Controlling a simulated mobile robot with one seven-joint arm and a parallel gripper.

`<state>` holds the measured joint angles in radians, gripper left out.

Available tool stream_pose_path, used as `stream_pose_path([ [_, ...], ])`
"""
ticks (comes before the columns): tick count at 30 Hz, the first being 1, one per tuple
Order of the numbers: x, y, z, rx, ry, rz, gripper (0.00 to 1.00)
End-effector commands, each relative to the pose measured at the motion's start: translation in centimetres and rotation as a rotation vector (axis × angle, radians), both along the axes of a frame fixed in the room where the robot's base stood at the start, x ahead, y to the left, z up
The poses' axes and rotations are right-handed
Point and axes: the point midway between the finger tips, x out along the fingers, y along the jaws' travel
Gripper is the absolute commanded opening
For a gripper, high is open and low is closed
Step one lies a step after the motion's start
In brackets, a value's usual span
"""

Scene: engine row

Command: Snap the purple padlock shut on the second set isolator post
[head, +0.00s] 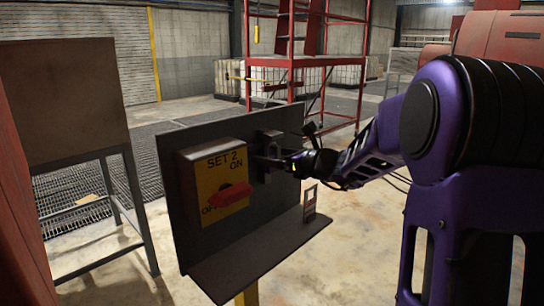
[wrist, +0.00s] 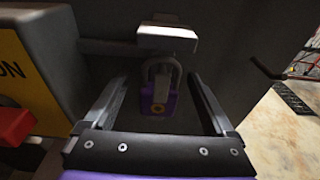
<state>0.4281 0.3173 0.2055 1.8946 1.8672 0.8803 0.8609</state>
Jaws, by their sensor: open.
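The purple padlock (wrist: 158,104) hangs upright below a pale bracket (wrist: 167,38) in the wrist view. Its grey shackle reaches up to a grey piece under the bracket; I cannot tell whether the shackle is closed. My gripper (wrist: 158,82) is open, with one finger on each side of the padlock and a gap on both sides. In the head view my gripper (head: 273,163) is at the grey post fitting (head: 269,138), right of the yellow SET 2 isolator (head: 218,172); the padlock is not clear there. The red handle (head: 231,195) sits on the isolator's front.
The dark back panel (head: 190,240) has a ledge (head: 262,255) along its bottom, with a small pale-framed item (head: 309,203) standing at its right end. A brown cabinet (head: 62,95) on legs stands left. A red scaffold (head: 300,65) stands behind. A dark hook (wrist: 268,70) is right.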

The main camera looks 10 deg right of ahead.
Motion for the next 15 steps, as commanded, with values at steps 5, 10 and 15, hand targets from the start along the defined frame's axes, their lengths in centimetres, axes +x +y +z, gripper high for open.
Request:
stream_pose_path([
  [5,-0.1,-0.1,0.0,-0.001,0.001,-0.001,0.89],
  [10,-1.4,-1.2,0.3,-0.003,-0.001,-0.004,0.89],
  [15,-4.5,-3.4,0.9,-0.002,0.0,-0.005,0.89],
])
